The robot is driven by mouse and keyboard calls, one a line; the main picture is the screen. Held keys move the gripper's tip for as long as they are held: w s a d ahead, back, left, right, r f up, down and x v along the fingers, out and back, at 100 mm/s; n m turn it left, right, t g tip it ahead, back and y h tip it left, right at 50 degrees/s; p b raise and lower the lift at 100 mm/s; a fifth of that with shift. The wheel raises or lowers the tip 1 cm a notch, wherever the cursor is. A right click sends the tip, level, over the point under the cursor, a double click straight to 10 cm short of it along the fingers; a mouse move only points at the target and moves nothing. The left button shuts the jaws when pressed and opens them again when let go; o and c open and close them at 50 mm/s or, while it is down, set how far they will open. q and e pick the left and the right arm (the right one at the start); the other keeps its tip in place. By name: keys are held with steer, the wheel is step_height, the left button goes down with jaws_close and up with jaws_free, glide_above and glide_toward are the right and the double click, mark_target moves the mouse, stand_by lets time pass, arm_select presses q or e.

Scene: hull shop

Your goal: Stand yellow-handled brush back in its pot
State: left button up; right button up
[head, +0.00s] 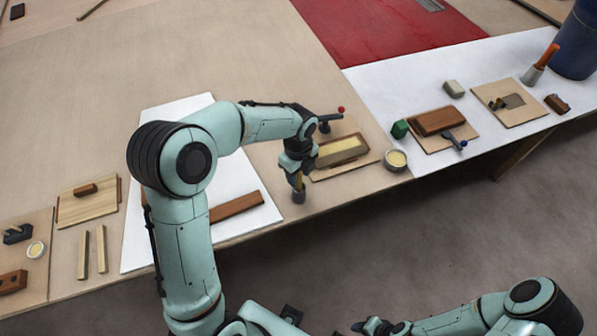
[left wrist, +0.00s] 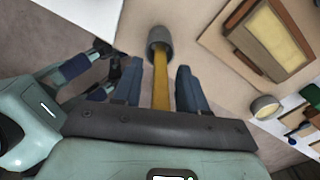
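The yellow-handled brush (left wrist: 161,82) stands with its lower end inside a small grey pot (head: 298,197), near the table's front edge. The pot also shows at the top of the left wrist view (left wrist: 158,36). My left gripper (head: 299,176) points down over the pot. In the left wrist view its two fingers (left wrist: 159,88) are apart, one on each side of the yellow handle, with a gap showing on both sides. The bristles are hidden in the pot. My right gripper (head: 372,326) is low in the head view, away from the table; its opening is unclear.
A wooden board with a pale-topped block (head: 341,151) lies right of the pot. A small cream-filled cup (head: 395,160) stands farther right. A brown strip (head: 236,206) lies on white paper to the left. The table edge is close in front.

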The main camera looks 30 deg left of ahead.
arm_select(q)
step_height(320, 180, up, 12)
steer(key=shift+r+p, duration=0.2)
steer(key=shift+p, duration=0.6)
arm_select(e)
steer(key=shift+w+r, duration=0.8)
steer(key=shift+r, duration=0.25)
arm_select(q)
steer(key=shift+f, duration=0.1)
arm_select(e)
steer(key=shift+s, duration=0.15)
